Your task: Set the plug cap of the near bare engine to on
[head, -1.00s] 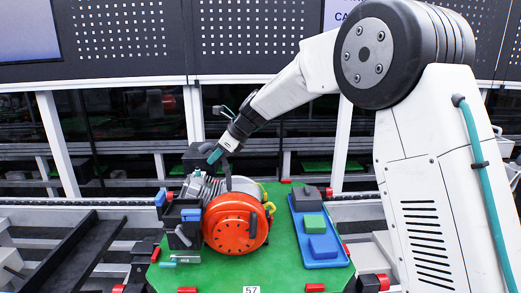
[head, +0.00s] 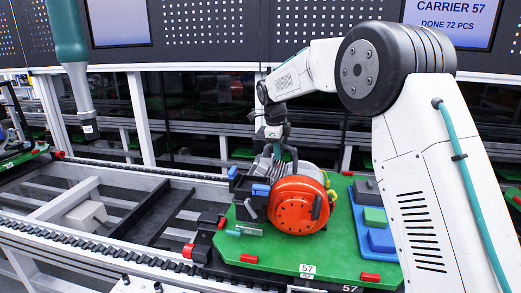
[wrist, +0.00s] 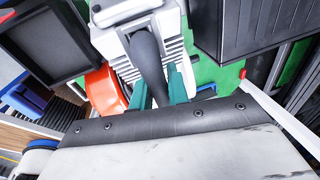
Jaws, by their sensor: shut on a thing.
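The engine (head: 297,207) with a round orange-red cover and grey finned cylinder stands on a green carrier plate (head: 262,262). My gripper (head: 284,154) is above its finned top, at the back left of the cover. In the wrist view, my gripper's teal fingers (wrist: 160,88) are closed around a black tapered piece that looks like the plug cap (wrist: 149,62). The piece lies over the light finned cylinder (wrist: 172,45), and the orange-red cover (wrist: 104,90) shows beside it. Whether the cap is seated on the plug is hidden.
A blue tray (head: 359,222) with grey, green and blue blocks lies right of the engine. A dark holder with blue parts (head: 246,190) stands close at its left. Conveyor rails (head: 90,242) run left. A teal-and-grey hanging tool (head: 72,55) is at upper left.

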